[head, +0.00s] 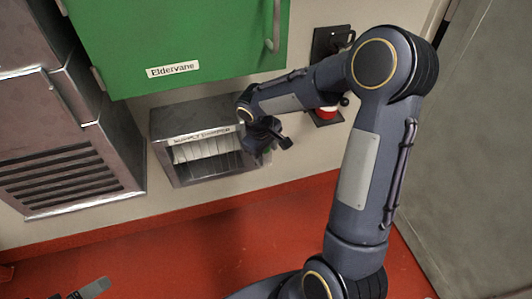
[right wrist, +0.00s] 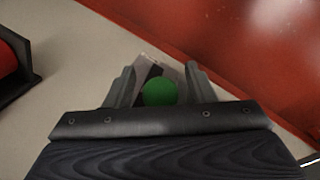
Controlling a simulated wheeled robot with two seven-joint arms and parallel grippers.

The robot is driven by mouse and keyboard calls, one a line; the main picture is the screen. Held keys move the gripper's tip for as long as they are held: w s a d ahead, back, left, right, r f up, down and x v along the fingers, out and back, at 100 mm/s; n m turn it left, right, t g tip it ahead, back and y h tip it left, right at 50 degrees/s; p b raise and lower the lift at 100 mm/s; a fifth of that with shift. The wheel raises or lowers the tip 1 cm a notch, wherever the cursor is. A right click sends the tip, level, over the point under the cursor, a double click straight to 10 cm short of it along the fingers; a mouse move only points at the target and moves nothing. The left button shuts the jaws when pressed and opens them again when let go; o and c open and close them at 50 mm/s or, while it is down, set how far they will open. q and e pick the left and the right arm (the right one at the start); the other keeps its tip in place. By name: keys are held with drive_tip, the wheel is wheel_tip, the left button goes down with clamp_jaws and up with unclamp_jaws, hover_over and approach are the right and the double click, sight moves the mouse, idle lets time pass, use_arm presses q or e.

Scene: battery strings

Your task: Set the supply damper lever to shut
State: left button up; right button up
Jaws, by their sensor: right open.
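The supply damper (head: 203,136) is a grey metal box with louvre slats on the wall, labelled along its top edge. My right gripper (head: 272,143) is at the box's right side and hides the lever in the head view. In the right wrist view a green ball knob (right wrist: 159,91), apparently the lever's end, sits between the open fingers of the right gripper (right wrist: 157,84). I cannot tell whether either finger touches it. A part of my left gripper (head: 92,289) shows at the bottom left edge; its jaws cannot be judged.
A green cabinet (head: 185,45) labelled Eldervane hangs above the damper. A grey vented cabinet (head: 65,150) stands at left. A red knob (head: 327,113) on a black mount is right of the damper, behind my right arm. The red floor (head: 190,245) below is clear.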

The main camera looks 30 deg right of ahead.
drive_tip(key=shift+f, duration=0.15)
clamp_jaws()
idle(0.4)
